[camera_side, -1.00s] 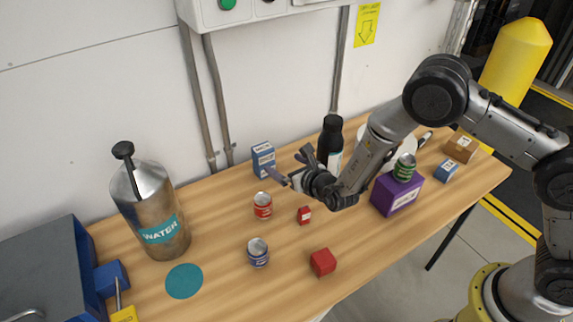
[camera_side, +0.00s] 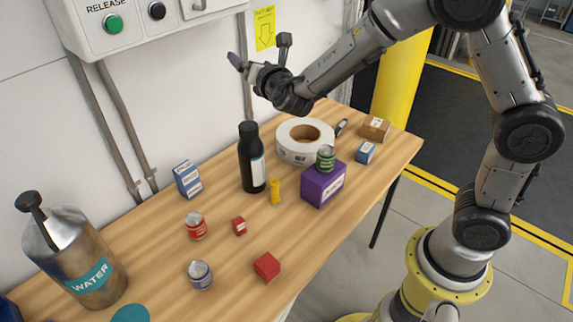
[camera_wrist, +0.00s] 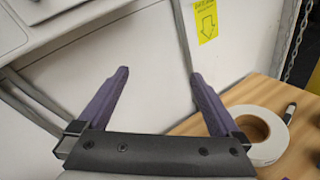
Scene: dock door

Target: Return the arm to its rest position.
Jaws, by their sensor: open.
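My gripper (camera_side: 262,57) is open and empty, raised well above the wooden table (camera_side: 150,240) in front of the wall. In the wrist view my gripper (camera_wrist: 160,95) shows two dark purple fingers spread apart, with only the wall between them. My arm reaches up and over the right side of the table, from the yellow base at the lower right.
A black bottle (camera_side: 251,165), a white tape roll (camera_side: 297,150) and a purple box (camera_side: 321,188) with a green can (camera_side: 326,157) on it stand below my gripper. The control box (camera_side: 150,28) is left of it. A yellow post (camera_side: 402,80) stands behind my arm.

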